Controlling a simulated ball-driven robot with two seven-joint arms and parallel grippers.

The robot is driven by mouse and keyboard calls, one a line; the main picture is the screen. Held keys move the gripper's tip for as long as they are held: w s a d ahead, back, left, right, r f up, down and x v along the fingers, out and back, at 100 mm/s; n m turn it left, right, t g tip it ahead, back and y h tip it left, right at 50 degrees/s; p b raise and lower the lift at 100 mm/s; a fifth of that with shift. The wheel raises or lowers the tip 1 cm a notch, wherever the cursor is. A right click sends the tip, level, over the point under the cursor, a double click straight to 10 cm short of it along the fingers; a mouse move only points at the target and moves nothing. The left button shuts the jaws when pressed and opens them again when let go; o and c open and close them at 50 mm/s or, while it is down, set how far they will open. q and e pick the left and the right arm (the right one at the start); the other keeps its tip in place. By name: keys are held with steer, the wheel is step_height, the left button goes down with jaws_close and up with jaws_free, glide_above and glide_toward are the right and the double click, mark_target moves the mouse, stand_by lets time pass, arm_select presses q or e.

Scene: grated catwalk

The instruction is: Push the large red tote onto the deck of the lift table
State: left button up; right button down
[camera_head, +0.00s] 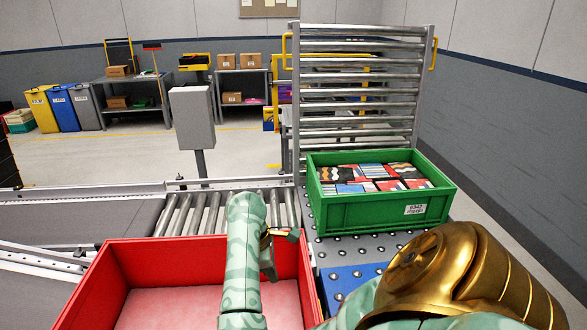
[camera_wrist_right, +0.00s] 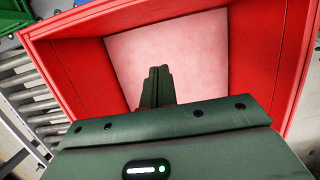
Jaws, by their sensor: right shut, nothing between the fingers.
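The large red tote (camera_head: 115,285) stands open at the lower middle of the head view and looks empty, with a pale pinkish floor. Its near side is cut off by the frame. It also fills much of the right wrist view (camera_wrist_right: 75,75). My right gripper (camera_head: 270,271) is shut and empty, over the tote's interior near its right wall. In the right wrist view its closed fingers (camera_wrist_right: 158,72) point over the tote's floor. A ball-studded deck (camera_head: 330,250), grey with a blue part (camera_head: 350,285), lies right of the tote. My left gripper is not in view.
A green tote (camera_head: 370,208) full of patterned items stands on the grey deck, before a tall roller rack (camera_head: 355,90). A roller conveyor (camera_head: 185,213) runs behind the red tote. A grey box on a post (camera_head: 192,118) stands beyond. A wall bounds the right side.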

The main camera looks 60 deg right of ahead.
steer(key=s+d+f+b, duration=0.2)
steer(key=s+d+f, duration=0.2)
steer(key=f, duration=0.5)
steer(key=shift+s, duration=0.55)
